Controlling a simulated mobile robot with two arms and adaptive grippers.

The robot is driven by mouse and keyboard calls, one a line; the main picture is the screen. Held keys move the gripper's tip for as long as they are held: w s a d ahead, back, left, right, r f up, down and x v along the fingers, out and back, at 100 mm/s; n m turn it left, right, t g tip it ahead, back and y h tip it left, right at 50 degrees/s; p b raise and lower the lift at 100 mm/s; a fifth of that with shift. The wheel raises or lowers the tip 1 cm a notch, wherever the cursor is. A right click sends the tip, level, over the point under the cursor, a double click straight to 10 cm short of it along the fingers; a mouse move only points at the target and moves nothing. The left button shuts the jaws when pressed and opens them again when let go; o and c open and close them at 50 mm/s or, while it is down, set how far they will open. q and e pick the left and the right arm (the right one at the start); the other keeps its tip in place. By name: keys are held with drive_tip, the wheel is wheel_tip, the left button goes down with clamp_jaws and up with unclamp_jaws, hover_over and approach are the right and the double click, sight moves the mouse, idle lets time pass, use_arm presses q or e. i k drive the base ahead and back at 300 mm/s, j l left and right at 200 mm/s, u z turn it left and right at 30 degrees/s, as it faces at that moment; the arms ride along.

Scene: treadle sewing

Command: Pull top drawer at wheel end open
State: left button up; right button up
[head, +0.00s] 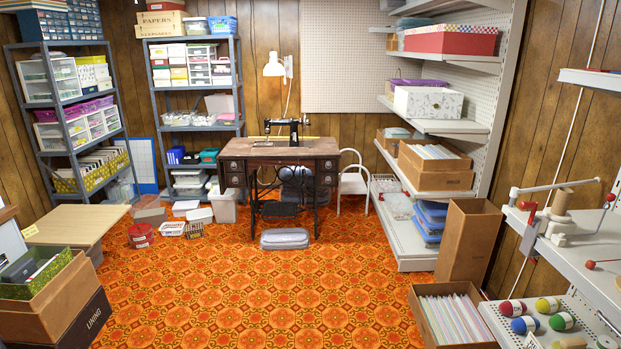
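The treadle sewing table (280,149) stands against the back wall, facing me across the room. A black sewing machine (285,124) sits on its top, with its handwheel (304,121) at the right end. Dark wooden drawers hang under both ends of the top. The top drawer at the wheel end (327,165) is on the right and looks shut. Its pull is too small to make out clearly. Neither of my grippers is in view.
A grey lidded bin (285,239) lies on the floor before the table. A white chair (354,183) stands at its right, a white bin (223,204) at its left. Shelves line both sides. The orange patterned floor (270,300) is clear toward me.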

sight(325, 164)
drive_tip(key=i, duration=2.55)
